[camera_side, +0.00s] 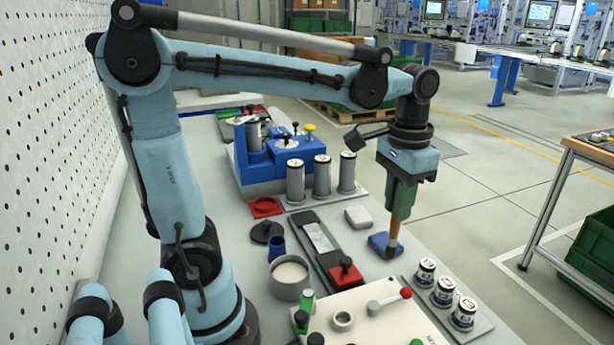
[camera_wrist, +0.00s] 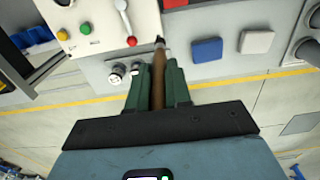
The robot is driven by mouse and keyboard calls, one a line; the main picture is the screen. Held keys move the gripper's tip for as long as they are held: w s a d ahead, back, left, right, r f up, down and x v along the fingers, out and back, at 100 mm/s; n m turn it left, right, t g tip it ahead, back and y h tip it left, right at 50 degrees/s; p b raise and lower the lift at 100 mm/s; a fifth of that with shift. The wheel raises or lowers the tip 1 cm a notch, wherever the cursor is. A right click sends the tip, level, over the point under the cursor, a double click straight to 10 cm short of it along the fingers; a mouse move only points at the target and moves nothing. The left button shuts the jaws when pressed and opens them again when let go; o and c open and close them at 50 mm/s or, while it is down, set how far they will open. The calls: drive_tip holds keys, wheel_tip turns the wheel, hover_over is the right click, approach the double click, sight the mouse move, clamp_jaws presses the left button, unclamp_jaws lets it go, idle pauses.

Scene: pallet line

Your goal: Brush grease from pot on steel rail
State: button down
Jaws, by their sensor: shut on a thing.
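My gripper (camera_side: 400,205) is pointed down at the right of the bench, its green fingers shut on a brush with a brown handle (camera_side: 393,236). In the wrist view the brush (camera_wrist: 158,78) stands between the fingers (camera_wrist: 157,92), with a dark tip beyond them. The brush's lower end is at the blue pad (camera_side: 378,241) in the side view; I cannot tell if it touches. The grey pot with pale grease (camera_side: 290,293) stands to the left, apart from the brush. The steel rail (camera_side: 319,238) lies on a dark base between pot and pad, with a red block (camera_side: 345,273) at its near end.
A control panel (camera_side: 350,328) with a red-knobbed lever is at the front. Labelled cans (camera_side: 442,292) stand right of it. A white block (camera_side: 358,217), grey cylinders (camera_side: 322,176) and a blue fixture (camera_side: 288,150) are farther back. A blue cup (camera_side: 277,247) stands by the pot.

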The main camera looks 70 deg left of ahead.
idle(0.4)
drive_tip(key=s+a+r, duration=0.1)
drive_tip(key=s+a, duration=0.3)
drive_tip(key=s, duration=0.5)
drive_tip(key=s+a, duration=0.4)
drive_tip(key=s, duration=0.4)
drive_tip(key=shift+s+d+f, duration=0.1)
drive_tip(key=shift+d+f, duration=0.05)
drive_tip(key=shift+f, duration=1.2)
drive_tip(key=shift+d+f, duration=0.1)
drive_tip(key=shift+f, duration=1.9)
drive_tip(key=shift+r, duration=0.1)
wheel_tip(320, 180, up, 7)
idle(0.4)
idle(0.4)
